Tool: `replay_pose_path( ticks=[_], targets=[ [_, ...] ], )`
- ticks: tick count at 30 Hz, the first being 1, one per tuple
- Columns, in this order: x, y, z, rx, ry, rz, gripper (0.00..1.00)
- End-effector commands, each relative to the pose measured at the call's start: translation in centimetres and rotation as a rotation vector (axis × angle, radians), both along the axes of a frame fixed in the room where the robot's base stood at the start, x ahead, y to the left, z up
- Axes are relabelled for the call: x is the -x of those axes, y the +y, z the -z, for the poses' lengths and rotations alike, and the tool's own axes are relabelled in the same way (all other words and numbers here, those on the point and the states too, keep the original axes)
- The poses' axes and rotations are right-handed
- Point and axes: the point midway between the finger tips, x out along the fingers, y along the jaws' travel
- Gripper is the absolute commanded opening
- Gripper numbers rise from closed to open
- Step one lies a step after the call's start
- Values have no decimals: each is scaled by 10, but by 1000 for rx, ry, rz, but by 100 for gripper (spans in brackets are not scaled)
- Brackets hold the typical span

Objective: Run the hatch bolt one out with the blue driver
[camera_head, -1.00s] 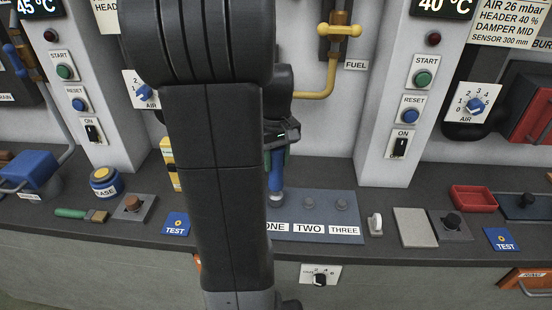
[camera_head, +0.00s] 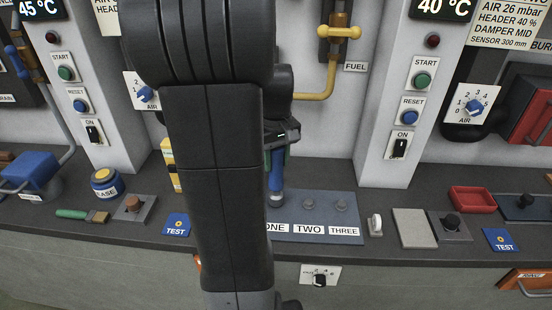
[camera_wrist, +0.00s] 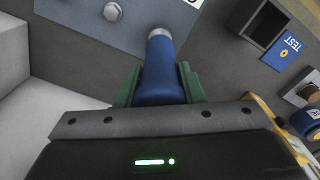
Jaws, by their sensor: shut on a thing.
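The blue driver (camera_head: 275,180) stands upright over the ONE label (camera_head: 276,227) at the left of the blue-grey hatch plate (camera_head: 300,236). My gripper (camera_head: 276,156) is shut on the driver's upper part. In the wrist view, the green fingers of my gripper (camera_wrist: 158,88) sit on both sides of the blue driver (camera_wrist: 160,75). The driver's metal socket end (camera_wrist: 158,33) points to the plate (camera_wrist: 95,35). Bolt one is not visible; the socket end is where it would be. Bolt two (camera_head: 309,204) and bolt three (camera_head: 341,205) stand on the plate, uncovered.
My arm hides the bench left of the plate. A blue TEST card (camera_head: 176,225) lies to the left. A yellow pipe (camera_head: 322,92) runs behind.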

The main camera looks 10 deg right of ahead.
Motion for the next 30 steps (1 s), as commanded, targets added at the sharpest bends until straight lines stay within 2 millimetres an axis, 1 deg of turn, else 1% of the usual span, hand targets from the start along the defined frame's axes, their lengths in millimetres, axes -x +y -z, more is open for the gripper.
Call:
replay_pose_path(
  ticks=[1,5,6,7,10,30],
  targets=[
    [3,1,6,-5,14,2,3],
    [3,1,6,-5,14,2,3],
    [3,1,7,-6,15,2,0],
    [4,1,6,-6,15,2,0],
    [4,1,3,-6,15,2,0],
    [2,0,-53,-1,7,0,0]
  ],
)
